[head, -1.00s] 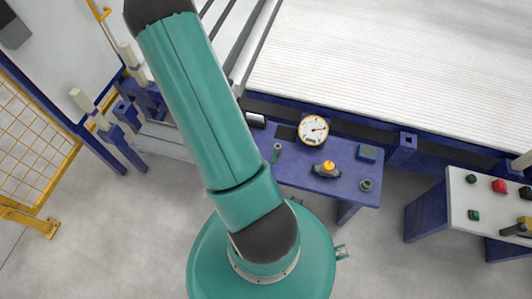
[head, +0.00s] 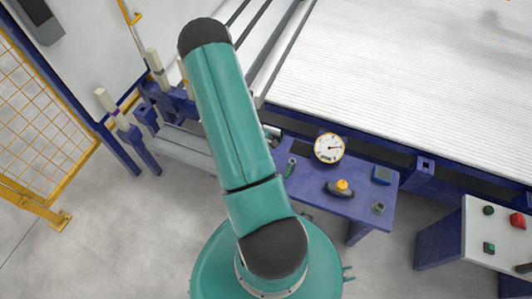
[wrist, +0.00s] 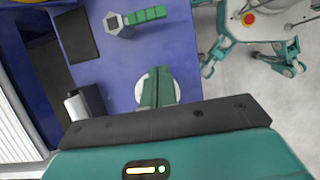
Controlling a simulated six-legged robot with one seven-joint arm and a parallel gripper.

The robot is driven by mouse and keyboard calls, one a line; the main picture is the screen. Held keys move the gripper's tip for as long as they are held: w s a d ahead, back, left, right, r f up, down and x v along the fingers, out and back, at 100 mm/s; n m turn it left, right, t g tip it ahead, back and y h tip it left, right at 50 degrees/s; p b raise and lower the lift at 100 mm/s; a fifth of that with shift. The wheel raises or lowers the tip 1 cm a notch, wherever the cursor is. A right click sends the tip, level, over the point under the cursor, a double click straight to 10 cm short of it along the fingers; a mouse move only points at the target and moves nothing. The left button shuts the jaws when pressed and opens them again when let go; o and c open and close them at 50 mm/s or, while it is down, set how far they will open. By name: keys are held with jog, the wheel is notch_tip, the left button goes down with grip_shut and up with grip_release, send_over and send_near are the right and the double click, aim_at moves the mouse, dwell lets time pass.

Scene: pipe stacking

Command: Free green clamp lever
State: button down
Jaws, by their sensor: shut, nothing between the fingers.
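The green clamp lever (head: 290,168) lies at the left end of the small purple table (head: 325,202), partly beside my arm in the head view. In the wrist view, the lever (wrist: 147,15) is at the top, a green ribbed handle joined to a grey ring-shaped head. My gripper (wrist: 158,75) is shut and empty, its green fingers together over the table. The lever is apart from the fingertips in the picture; the height between them cannot be told. In the head view my arm hides the gripper. A pale round surface shows behind the fingers.
A round dial gauge (head: 328,148), a dark block with a yellow knob (head: 341,188), a blue box (head: 382,175) and a grey round part (head: 378,208) sit on the table. A dark plate (wrist: 75,36) and pale cylinder (wrist: 77,107) lie near the lever. A conveyor is behind.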

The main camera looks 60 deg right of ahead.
aim_at(290, 168)
jog(key=x, duration=0.5)
jog(key=shift+s+f, duration=0.1)
jog(key=s, duration=0.2)
jog(key=shift+s+d+r, duration=0.2)
jog(key=shift+s+d, duration=0.05)
jog(key=shift+s, duration=0.55)
